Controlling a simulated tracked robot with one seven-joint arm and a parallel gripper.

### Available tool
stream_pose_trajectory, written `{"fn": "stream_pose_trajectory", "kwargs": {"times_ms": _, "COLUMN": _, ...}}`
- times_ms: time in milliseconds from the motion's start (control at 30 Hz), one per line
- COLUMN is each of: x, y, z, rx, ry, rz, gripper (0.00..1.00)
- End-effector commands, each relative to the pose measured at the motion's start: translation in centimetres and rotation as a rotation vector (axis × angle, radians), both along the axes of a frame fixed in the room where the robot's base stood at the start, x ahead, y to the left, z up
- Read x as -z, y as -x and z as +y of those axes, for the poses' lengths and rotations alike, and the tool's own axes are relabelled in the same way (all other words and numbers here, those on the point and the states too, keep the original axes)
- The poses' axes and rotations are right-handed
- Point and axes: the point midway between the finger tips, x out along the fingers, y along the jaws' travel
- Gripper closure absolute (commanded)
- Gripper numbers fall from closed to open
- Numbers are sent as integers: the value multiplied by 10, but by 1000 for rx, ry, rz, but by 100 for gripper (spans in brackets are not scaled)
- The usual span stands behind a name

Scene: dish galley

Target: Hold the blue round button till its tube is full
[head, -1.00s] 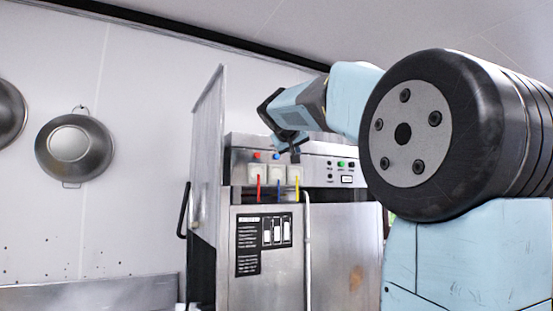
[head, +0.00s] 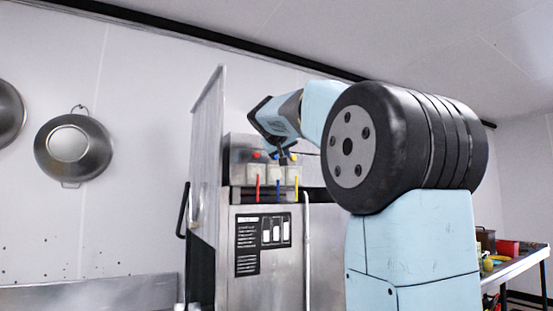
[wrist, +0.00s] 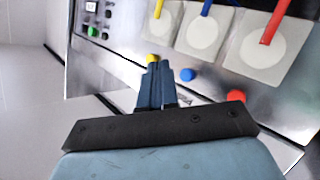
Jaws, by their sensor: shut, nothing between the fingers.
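The blue round button (wrist: 188,75) sits on the metal front between the yellow button (wrist: 152,58) and the red button (wrist: 236,95) in the wrist view. My gripper (wrist: 155,66) is shut and empty. Its tips overlap the lower edge of the yellow button and lie left of the blue one; I cannot tell whether they touch anything. In the head view my gripper (head: 285,158) hangs before the button row, mostly hiding the blue button. The blue tube (head: 278,190) runs down between the red tube (head: 258,188) and the yellow tube (head: 296,187). Its fill cannot be read.
A panel with green and dark buttons (wrist: 92,30) lies at the wrist view's upper left. A tall metal panel (head: 208,150) stands left of the buttons. A label with white bars (head: 263,243) is below. A table (head: 515,265) with objects stands at right.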

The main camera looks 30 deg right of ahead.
Motion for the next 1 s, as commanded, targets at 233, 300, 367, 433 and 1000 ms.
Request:
{"fn": "stream_pose_trajectory", "kwargs": {"times_ms": 233, "x": 0, "y": -23, "z": 1, "rx": 0, "ry": 0, "rz": 0, "gripper": 100}}
{"fn": "stream_pose_trajectory", "kwargs": {"times_ms": 300, "x": 0, "y": -27, "z": 1, "rx": 0, "ry": 1, "rz": 1, "gripper": 100}}
{"fn": "stream_pose_trajectory", "kwargs": {"times_ms": 367, "x": 0, "y": -29, "z": 1, "rx": 0, "ry": 0, "rz": 1, "gripper": 100}}
{"fn": "stream_pose_trajectory", "kwargs": {"times_ms": 433, "x": 0, "y": -31, "z": 1, "rx": 0, "ry": 1, "rz": 1, "gripper": 100}}
{"fn": "stream_pose_trajectory", "kwargs": {"times_ms": 1000, "x": 0, "y": -31, "z": 1, "rx": 0, "ry": 0, "rz": 0, "gripper": 100}}
